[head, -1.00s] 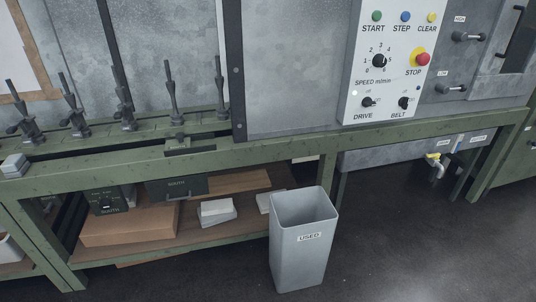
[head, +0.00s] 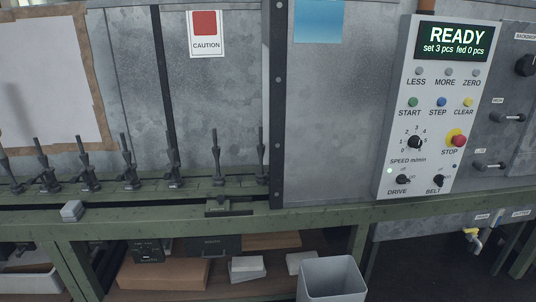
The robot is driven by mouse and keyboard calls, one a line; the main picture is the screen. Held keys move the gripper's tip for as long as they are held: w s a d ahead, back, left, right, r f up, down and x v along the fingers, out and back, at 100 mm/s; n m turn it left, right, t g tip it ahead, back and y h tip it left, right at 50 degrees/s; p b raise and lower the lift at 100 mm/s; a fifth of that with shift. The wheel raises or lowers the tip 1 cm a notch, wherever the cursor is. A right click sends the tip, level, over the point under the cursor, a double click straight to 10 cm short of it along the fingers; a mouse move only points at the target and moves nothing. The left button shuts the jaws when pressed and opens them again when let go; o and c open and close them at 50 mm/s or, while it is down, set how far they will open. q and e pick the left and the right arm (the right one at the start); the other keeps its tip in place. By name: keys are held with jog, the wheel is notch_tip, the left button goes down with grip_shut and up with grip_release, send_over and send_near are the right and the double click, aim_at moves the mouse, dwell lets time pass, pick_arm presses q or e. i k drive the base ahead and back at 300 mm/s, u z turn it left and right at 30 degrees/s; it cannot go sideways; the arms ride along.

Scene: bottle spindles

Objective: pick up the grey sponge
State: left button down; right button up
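A small light grey block (head: 71,211), which looks like the grey sponge, lies on the front ledge of the green bench (head: 150,220) at the left. It is below the row of dark spindles and apart from them. Neither of my grippers shows in the head view.
Several dark upright spindles (head: 127,165) stand on the bench behind the block. A control panel (head: 433,120) reading READY is at the right. A grey bin (head: 332,280) stands in front at the bottom. Pale slabs (head: 246,268) and a brown box (head: 165,273) sit on the lower shelf.

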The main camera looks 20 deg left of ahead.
aim_at(73, 210)
jog(key=u, duration=2)
